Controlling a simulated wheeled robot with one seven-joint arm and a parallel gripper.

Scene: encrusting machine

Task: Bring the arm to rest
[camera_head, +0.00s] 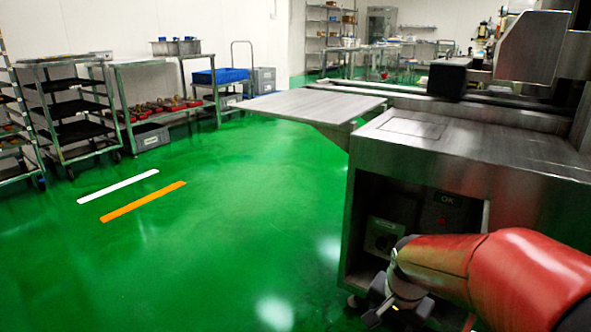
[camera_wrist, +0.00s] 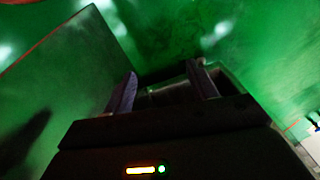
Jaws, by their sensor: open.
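My gripper (camera_wrist: 164,82) shows in the wrist view with its two fingers apart and nothing held between them. Green floor and a dark shape lie behind the fingers. In the head view my red arm reaches in from the lower right. Its grey wrist and my gripper (camera_head: 383,315) hang low in front of the steel encrusting machine (camera_head: 480,165), near its lower front. The fingers are small and hard to make out there.
The machine has a control panel (camera_head: 381,238) behind my wrist and a flat steel shelf (camera_head: 310,104) jutting left. The green floor (camera_head: 230,230) to the left is open, with white and orange stripes. Wheeled racks (camera_head: 75,110) and a blue crate (camera_head: 220,76) stand along the back wall.

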